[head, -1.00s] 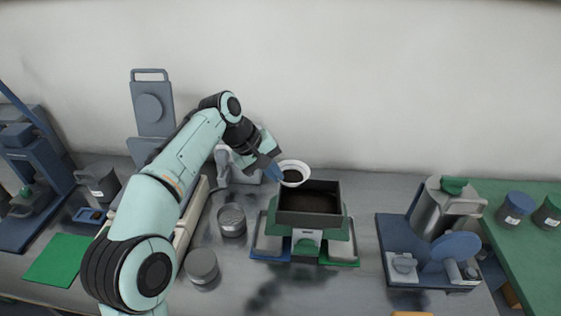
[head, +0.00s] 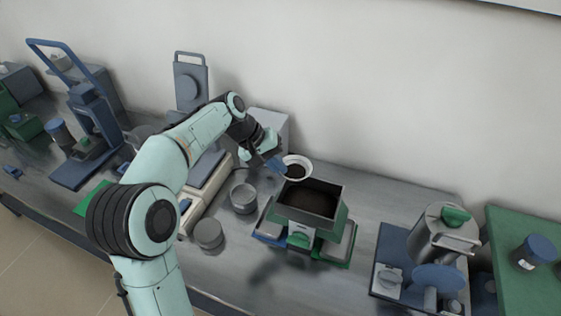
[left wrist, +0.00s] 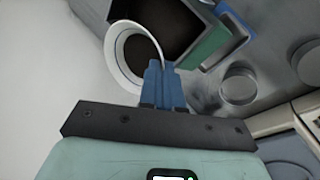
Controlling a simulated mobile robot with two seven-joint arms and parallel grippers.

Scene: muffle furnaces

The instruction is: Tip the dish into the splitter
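The dish (head: 297,160) is a white round bowl with dark material in it. My left gripper (head: 279,165) is shut on its rim and holds it at the upper left edge of the splitter. In the left wrist view the blue fingers (left wrist: 163,82) pinch the rim of the dish (left wrist: 116,58). The splitter (head: 309,200) has a dark open hopper on a green body, with dark material inside. Its hopper also shows in the left wrist view (left wrist: 172,50). The dish looks nearly level in the head view. My right gripper is not in view.
Two grey round tins (head: 243,198) (head: 208,234) stand left of the splitter. A blue-based machine (head: 398,279) stands at the right, beside a green mat (head: 507,262). A blue press (head: 92,118) stands at the far left. Bare bench lies in front of the splitter.

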